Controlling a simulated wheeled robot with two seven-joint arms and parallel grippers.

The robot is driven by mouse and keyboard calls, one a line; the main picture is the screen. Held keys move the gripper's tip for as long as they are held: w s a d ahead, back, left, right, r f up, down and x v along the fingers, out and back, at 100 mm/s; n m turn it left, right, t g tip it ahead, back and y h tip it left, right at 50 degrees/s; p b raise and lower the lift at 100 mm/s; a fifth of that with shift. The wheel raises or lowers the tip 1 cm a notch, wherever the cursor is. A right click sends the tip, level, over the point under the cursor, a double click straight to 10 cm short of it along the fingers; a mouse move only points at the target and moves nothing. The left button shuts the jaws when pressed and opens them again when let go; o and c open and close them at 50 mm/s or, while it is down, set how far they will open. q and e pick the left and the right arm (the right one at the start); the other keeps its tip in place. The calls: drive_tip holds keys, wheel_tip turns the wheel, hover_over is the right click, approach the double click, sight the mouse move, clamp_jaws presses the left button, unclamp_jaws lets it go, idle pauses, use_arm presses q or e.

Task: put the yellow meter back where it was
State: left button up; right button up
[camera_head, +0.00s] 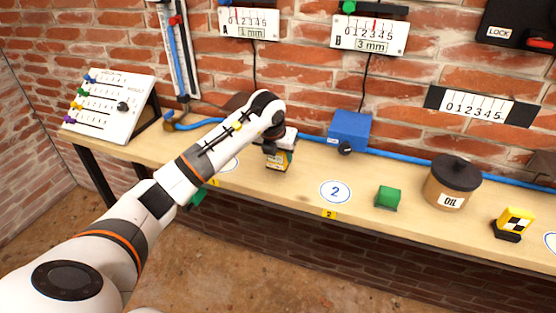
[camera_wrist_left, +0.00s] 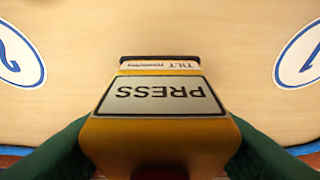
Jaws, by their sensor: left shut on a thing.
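My left gripper (camera_head: 279,148) is over the bench and shut on the yellow meter (camera_head: 280,163). The meter is a small yellow box with dark and white parts. In the left wrist view the meter (camera_wrist_left: 160,98) sits between green finger pads, with a "PRESS" plate and a "TILT" label, both upside down. It is between the round mark 2 (camera_head: 335,191) and another round mark (camera_head: 230,165), partly hidden by my arm. I cannot tell whether its base touches the bench. My right gripper does not show.
A sloped panel (camera_head: 108,105) is at left. Wall gauges (camera_head: 249,23) hang behind.

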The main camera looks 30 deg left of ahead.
use_arm(q)
drive_tip(key=shift+f, duration=1.45)
drive_tip(key=o, duration=1.3)
drive_tip(key=shift+s+r, duration=0.1)
drive_tip(key=shift+r, duration=0.4)
drive_tip(key=v, duration=1.1)
drive_tip(key=shift+s+d+r+b, duration=0.1)
drive_tip(key=shift+b, duration=0.25)
